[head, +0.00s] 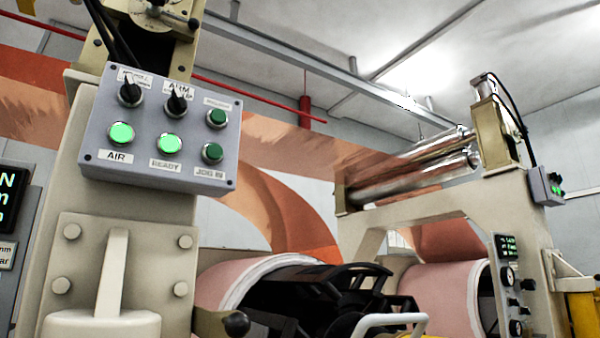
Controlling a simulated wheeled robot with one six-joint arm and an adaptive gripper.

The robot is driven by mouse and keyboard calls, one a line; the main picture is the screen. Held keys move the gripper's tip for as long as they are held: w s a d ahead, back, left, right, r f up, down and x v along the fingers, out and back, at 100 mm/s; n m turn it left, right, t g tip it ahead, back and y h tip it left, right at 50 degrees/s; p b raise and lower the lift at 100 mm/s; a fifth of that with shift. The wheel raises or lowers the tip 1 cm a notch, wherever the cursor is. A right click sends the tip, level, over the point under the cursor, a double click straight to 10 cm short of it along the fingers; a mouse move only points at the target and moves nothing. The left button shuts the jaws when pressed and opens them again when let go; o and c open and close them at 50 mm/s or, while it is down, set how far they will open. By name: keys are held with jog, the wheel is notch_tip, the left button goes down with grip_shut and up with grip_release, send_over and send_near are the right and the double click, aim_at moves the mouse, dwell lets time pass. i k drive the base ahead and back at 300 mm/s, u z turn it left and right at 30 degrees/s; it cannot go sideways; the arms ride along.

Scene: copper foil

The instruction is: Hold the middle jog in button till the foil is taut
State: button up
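The grey button panel (180,105) is mounted on a beige post at upper left. It has two black selector knobs (130,92) and a small dark green button (216,118) on top. Below are a lit green AIR button (121,134), a lit READY button (170,144) and an unlit dark green JOG IN button (212,153) at lower right. The copper foil (290,140) runs behind the post to the shiny rollers (420,170); a curved band of copper (265,200) hangs below it. A black linkage (345,290) at bottom centre may be my gripper; its finger opening is unclear. Nothing touches the panel.
Pink rolls with white rims (225,283) flank the black linkage. A black ball knob (236,323) sticks out below the panel. A white bar handle (392,319) is at the bottom. A second control box (546,186) is at right. Space directly before the panel looks clear.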

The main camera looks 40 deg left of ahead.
aim_at(214, 151)
jog(key=i, duration=1.35)
jog(key=u, duration=3.55)
